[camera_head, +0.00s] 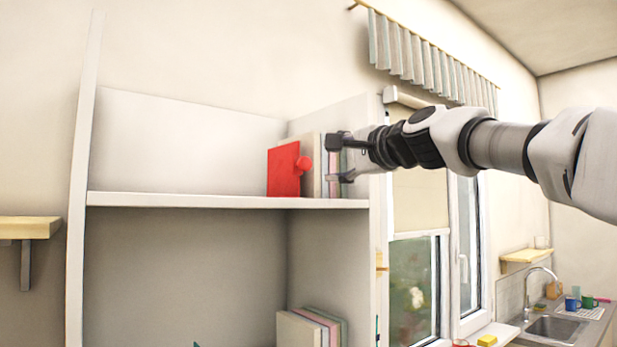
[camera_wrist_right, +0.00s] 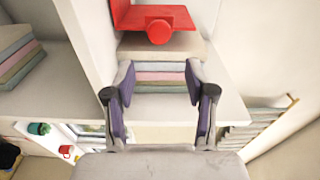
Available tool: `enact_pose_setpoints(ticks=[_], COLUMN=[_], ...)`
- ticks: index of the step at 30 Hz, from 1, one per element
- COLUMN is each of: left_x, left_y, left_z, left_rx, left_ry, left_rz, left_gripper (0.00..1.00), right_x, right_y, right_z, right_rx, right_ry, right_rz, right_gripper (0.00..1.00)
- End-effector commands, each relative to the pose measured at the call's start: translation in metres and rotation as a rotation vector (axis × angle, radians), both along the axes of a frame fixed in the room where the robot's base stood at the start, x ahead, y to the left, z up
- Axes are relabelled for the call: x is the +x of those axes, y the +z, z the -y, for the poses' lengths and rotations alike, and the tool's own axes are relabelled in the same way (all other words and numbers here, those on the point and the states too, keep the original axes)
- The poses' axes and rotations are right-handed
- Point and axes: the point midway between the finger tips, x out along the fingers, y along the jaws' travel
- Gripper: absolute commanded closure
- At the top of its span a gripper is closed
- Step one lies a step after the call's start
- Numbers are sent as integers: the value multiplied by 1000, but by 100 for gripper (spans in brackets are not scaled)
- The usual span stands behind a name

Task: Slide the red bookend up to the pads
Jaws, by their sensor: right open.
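The red bookend (camera_head: 283,172), with a round red knob, stands upright on the upper shelf in the head view. It also shows at the top of the right wrist view (camera_wrist_right: 180,18). A row of upright pads (camera_head: 312,170) stands just right of it. In the right wrist view the pads (camera_wrist_right: 165,66) lie beyond my fingers. I cannot tell whether bookend and pads touch. My right gripper (camera_head: 338,158) is open at the right end of the pads, with nothing held. Its fingers (camera_wrist_right: 157,78) are spread in the wrist view. My left gripper is not in view.
The shelf board (camera_head: 180,200) is bare left of the bookend. The side wall (camera_head: 376,230) of the shelf unit stands close to my right gripper. More upright pads (camera_head: 300,328) stand on the lower level. A window and a sink (camera_head: 553,328) are at the right.

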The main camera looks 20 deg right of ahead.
Motion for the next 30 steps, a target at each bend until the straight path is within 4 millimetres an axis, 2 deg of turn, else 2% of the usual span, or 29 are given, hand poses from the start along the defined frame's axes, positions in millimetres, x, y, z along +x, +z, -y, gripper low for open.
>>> enact_pose_setpoints(ticks=[2, 5, 15, 18, 26, 29, 30], left_x=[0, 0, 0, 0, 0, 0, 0], left_y=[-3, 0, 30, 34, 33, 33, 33], left_z=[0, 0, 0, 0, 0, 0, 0], left_rx=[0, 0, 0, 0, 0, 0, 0], left_ry=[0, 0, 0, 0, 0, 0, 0], left_rz=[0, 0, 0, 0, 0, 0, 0], left_gripper=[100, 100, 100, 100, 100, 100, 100], right_x=[-6, -4, 52, 62, 66, 66, 66], right_y=[-4, -2, 2, 0, -2, -2, -2], right_z=[-10, -16, -35, -39, -40, -40, -40], right_rx=[35, 48, 48, 47, 48, 48, 48], right_ry=[51, 73, 69, 69, 69, 68, 68], right_rz=[-7, -9, -8, -8, -7, -7, -7], right_gripper=[45, 45, 45, 45, 45, 77, 91])
